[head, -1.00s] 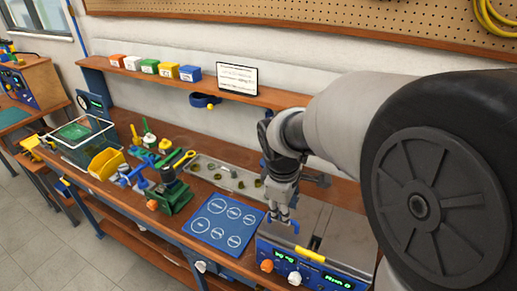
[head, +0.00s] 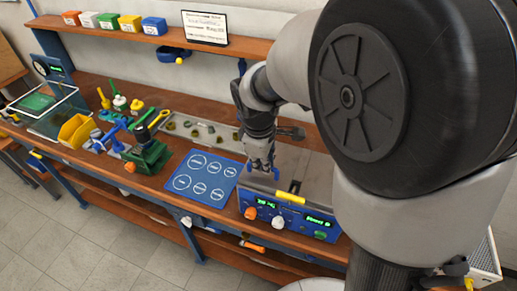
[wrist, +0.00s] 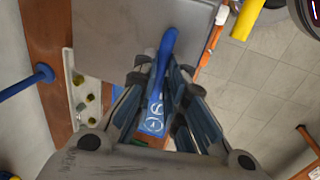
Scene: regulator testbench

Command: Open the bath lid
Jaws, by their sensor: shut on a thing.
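The bath (head: 293,222) is a blue box with green displays and knobs on its front, at the right end of the bench. Its grey lid (head: 312,178) looks flat in the head view, partly hidden behind my arm; it also shows in the wrist view (wrist: 115,35). A blue bar-shaped handle (wrist: 168,45) lies along the lid's edge in the wrist view. My gripper (head: 262,172) is over the left part of the bath. In the wrist view my gripper (wrist: 162,85) is shut on the blue handle, with a finger on each side.
A yellow bar (head: 290,197) sits at the bath's front top edge. A blue mat with white circles (head: 205,178) lies left of the bath. A metal tray (head: 200,130) with small parts lies behind it. A green vise-like fixture (head: 148,155) stands farther left. A shelf (head: 140,35) runs above.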

